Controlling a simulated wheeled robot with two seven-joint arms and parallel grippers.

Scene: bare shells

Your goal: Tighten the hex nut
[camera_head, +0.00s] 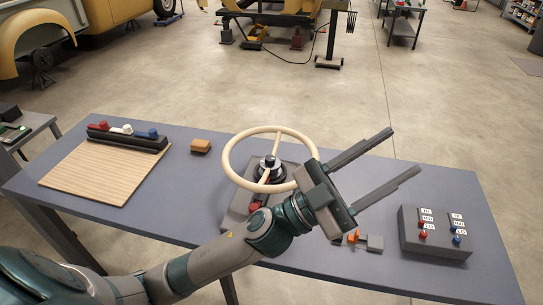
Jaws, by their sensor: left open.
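A cream steering wheel (226,153) sits over a grey base (234,203) near the middle of the table. A small dark hub piece (269,161) stands at the wheel's centre; the hex nut is too small to make out clearly there. My left gripper (404,150) is open and empty, to the right of the wheel, with its fingers pointing up and right. Its arm comes from the lower left and covers part of the base and the wheel's lower right side. My right gripper is not in view.
On the grey-blue table (320,139), a wooden board (100,172) and a black rack (127,140) with coloured knobs lie left. A dark grey box (437,245) with coloured knobs stands right, beside a small orange-and-grey piece (375,243).

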